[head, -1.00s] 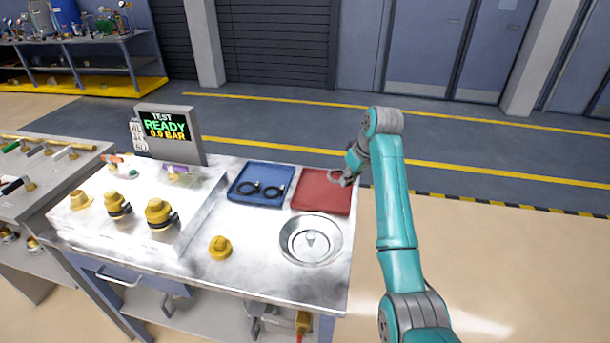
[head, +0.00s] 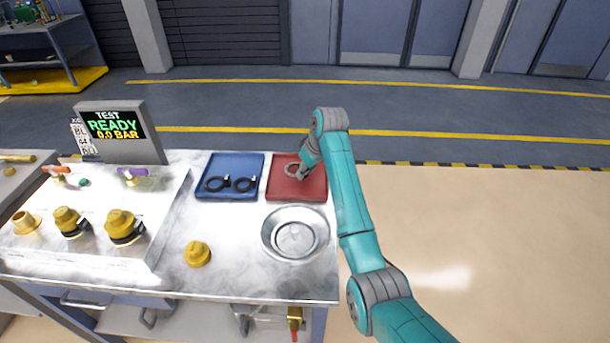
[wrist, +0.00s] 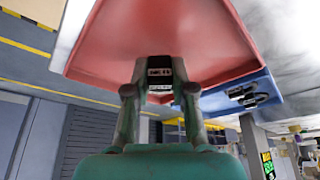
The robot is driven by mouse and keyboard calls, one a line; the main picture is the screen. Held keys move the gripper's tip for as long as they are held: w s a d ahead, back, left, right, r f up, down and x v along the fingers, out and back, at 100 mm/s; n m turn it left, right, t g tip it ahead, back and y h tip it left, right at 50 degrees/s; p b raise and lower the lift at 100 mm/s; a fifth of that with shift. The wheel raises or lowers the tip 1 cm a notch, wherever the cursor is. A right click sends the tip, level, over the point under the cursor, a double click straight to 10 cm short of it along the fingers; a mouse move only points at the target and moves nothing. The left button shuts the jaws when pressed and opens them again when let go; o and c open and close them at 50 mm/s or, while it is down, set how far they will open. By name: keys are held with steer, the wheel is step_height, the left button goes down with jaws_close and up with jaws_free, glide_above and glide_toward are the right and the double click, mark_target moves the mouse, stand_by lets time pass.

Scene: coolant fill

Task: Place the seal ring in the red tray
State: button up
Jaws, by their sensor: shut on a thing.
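The red tray (head: 297,190) lies on the bench, right of the blue tray. My gripper (head: 292,172) is over the back half of the red tray in the head view. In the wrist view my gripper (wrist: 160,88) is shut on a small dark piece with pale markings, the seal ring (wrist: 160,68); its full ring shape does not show. The red tray (wrist: 205,45) fills the upper middle of the wrist view behind the fingertips. I cannot tell whether the held ring touches the tray.
The blue tray (head: 228,190) holds two black rings with small tabs. A round metal dish (head: 268,240) stands in front of the red tray. A yellow cap (head: 197,254) is on the bench. The test display (head: 117,130) stands at the back left.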

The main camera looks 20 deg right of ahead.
steer(key=shift+f, duration=0.9)
steer(key=o, duration=0.8)
steer(key=shift+f, duration=0.1)
steer(key=v, duration=1.2)
steer(key=shift+d, duration=0.1)
